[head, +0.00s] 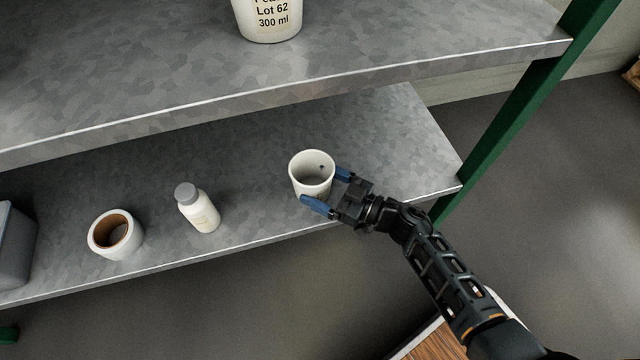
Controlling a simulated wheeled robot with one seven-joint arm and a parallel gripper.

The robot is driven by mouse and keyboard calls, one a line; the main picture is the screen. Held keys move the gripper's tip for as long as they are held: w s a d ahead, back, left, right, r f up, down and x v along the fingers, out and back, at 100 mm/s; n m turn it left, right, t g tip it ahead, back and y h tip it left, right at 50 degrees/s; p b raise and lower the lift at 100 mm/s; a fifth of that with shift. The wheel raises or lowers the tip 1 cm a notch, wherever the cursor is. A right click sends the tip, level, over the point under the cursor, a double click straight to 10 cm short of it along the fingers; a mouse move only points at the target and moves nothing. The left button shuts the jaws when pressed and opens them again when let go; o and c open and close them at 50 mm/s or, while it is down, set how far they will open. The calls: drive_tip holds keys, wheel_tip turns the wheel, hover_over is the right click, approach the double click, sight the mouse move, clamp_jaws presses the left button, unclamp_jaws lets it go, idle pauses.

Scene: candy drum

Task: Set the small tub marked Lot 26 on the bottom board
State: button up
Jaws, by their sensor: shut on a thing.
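A small white open tub (312,178) is at the right part of the lower board (262,150). My gripper (324,190) has its blue fingers shut on the tub from the right. The tub is roughly upright and its inside looks empty, with a small dark spot on the inner wall. I cannot tell whether its base touches the board or is slightly above it. Its label is not readable from here. Another white tub (268,22), marked Lot 62 and 300 ml, stands on the upper board (420,50), its top cut off by the picture edge.
On the lower board, left of the held tub, stand a white bottle with a grey cap (198,208), a white cup with a brown inside (115,234) and a grey bin (15,248). A green post (500,125) is at the right. Board right of the tub is clear.

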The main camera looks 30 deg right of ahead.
drive_tip(key=o, duration=1)
drive_tip(key=shift+s+r, duration=0.15)
drive_tip(key=p+v, duration=0.3)
drive_tip(key=v, duration=0.8)
drive_tip(key=shift+s+d, duration=0.2)
drive_tip(key=shift+s, duration=0.1)
drive_tip(key=s+a+r+m+h, duration=0.2)
drive_tip(key=s+a+r+h, duration=0.1)
drive_tip(key=s+r, duration=0.8)
drive_tip(key=s+a+r+m+g+h, duration=0.1)
drive_tip(key=s+a+r+m+h, duration=0.2)
drive_tip(key=s+r, duration=0.8)
wheel_tip(320, 180, up, 4)
drive_tip(key=shift+a+r+m+h, duration=0.1)
drive_tip(key=shift+a+m+h, duration=0.3)
drive_tip(key=shift+h, duration=0.8)
drive_tip(key=shift+s+a, duration=0.1)
